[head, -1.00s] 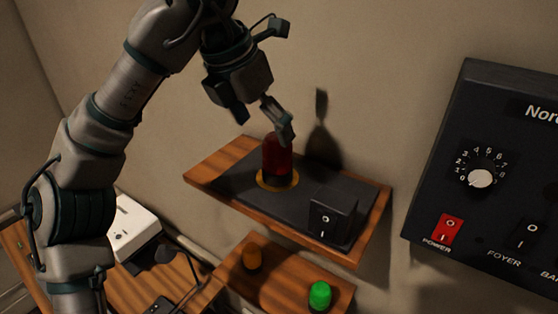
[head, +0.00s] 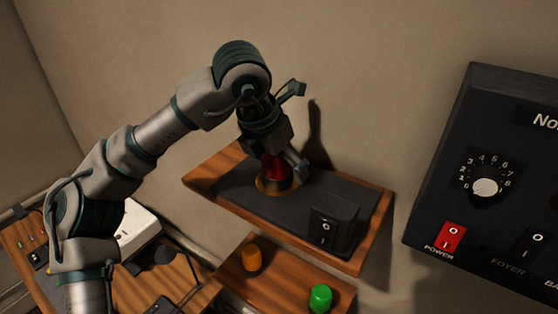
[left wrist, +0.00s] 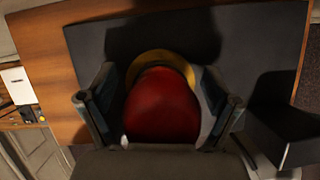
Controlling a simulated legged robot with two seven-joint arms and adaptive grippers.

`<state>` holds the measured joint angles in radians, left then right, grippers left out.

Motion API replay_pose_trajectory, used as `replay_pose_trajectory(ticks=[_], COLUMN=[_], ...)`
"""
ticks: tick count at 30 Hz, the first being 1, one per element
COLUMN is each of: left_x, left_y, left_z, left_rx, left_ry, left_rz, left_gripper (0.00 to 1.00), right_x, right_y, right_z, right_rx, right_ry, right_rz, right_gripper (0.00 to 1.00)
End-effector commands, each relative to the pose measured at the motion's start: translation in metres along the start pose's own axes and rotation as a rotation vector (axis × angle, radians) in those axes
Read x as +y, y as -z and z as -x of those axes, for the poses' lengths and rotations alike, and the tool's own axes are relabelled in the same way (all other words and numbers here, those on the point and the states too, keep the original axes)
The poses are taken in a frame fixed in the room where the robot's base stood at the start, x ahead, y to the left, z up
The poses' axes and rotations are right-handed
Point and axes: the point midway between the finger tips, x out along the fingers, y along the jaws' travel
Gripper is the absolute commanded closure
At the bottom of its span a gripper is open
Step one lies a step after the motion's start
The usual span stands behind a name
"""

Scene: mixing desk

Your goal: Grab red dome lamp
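The red dome lamp (head: 274,168) stands upright in a yellow ring (head: 265,187) on a black mat on the upper wooden shelf. My left gripper (head: 280,160) has come down over it from above. In the left wrist view the red dome (left wrist: 161,105) sits between the two fingers of the left gripper (left wrist: 160,112), one on each side. The fingers are spread, and I cannot clearly tell whether either touches the dome. In the head view the gripper hides the lamp's top. My right gripper is not in view.
A black rocker switch box (head: 333,222) stands on the same shelf, right of the lamp. A lower shelf holds an orange dome (head: 252,257) and a green dome (head: 320,298). A black control panel (head: 490,185) is on the right. The wall rises close behind the lamp.

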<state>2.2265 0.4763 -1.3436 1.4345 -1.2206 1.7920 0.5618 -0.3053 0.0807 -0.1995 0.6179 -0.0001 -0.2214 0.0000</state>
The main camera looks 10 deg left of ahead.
Motion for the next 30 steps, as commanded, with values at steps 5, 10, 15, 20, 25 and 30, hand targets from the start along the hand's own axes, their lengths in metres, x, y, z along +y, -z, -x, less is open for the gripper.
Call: replay_pose_trajectory(ticks=[5, 10, 15, 20, 25, 30], left_x=[-0.001, -0.001, -0.002, -0.001, -0.002, -0.009], left_y=[-0.001, -0.001, -0.002, -0.003, -0.008, -0.003], left_z=[0.0, 0.0, 0.0, 0.003, 0.017, 0.036], left_rx=[0.0, 0.0, 0.001, 0.001, -0.001, -0.002], left_ry=[-0.001, -0.001, -0.001, -0.001, 0.0, -0.001], left_rz=[-0.001, 0.0, -0.001, -0.001, 0.0, -0.004], left_gripper=[0.53, 0.84, 0.84, 0.84, 0.84, 0.84], right_x=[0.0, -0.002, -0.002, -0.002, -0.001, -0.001], right_y=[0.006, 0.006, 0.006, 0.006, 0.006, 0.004], right_z=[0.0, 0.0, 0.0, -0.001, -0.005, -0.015], right_rx=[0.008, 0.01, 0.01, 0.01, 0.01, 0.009], right_ry=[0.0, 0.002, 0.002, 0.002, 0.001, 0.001], right_rz=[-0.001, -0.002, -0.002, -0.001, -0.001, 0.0], right_gripper=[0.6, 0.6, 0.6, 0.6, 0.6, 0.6])
